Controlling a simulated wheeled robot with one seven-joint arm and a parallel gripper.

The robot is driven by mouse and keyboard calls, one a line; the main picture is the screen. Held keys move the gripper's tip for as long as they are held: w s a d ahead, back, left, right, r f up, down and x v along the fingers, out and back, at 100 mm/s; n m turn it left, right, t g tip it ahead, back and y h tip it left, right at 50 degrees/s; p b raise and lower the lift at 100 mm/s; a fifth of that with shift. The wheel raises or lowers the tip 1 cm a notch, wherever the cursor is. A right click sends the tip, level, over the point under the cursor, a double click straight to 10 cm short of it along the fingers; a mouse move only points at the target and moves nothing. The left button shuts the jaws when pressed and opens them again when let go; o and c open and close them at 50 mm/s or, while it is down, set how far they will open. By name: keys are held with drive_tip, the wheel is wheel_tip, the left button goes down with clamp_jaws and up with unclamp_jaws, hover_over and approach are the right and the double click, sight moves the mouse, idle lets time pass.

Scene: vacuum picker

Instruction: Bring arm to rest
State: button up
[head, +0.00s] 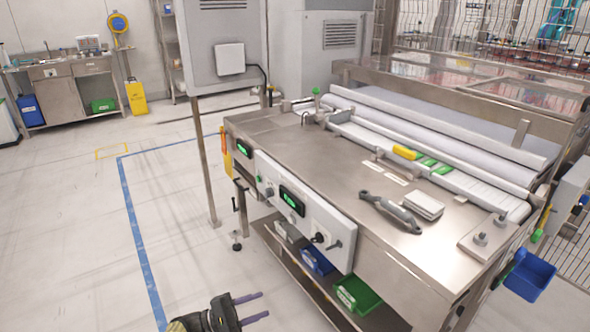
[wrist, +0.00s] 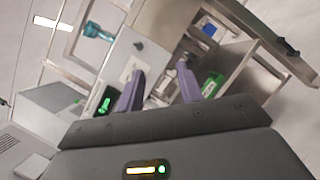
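My gripper (head: 249,308) shows at the bottom of the head view, low in front of the steel workbench (head: 300,150) and left of its lower shelf. Its two purple fingers point right and stand apart with nothing between them. In the wrist view my gripper (wrist: 160,85) also shows its fingers spread and empty, with the bench's front panel and shelf bins beyond them, seen tilted. The fingers look clear of the bench in the head view. The rest of my arm is mostly out of view.
The bench's control panel (head: 300,205) faces my gripper. A green bin (head: 357,294) and a blue bin (head: 317,261) sit on the lower shelf. A blue bin (head: 529,275) hangs at the right. A grey post (head: 206,165) stands left of the bench. Open floor (head: 70,230) lies left.

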drive_tip(key=w+d+r+m+g+y, duration=0.1)
drive_tip(key=d+r+m+g+y, duration=0.15)
drive_tip(key=d+g+y, duration=0.9)
drive_tip(key=s+d+r+m+t+y, duration=0.2)
drive_tip(key=s+d, duration=0.1)
drive_tip(key=d, duration=0.3)
drive_tip(key=s+d+r+m+t+y, duration=0.2)
drive_tip(key=s+d+m, duration=0.15)
drive_tip(key=d, duration=0.25)
drive_tip(key=s+d+r+m+t+y, duration=0.2)
drive_tip(key=s+r+m+t+y, duration=0.25)
drive_tip(key=s+r, duration=0.35)
wheel_tip(320, 180, up, 24)
drive_tip(key=p, duration=2.4)
drive_tip(key=shift+s+d+f+n+p, duration=0.15)
drive_tip(key=shift+s+n+p, duration=0.2)
drive_tip(key=shift+s+n, duration=0.1)
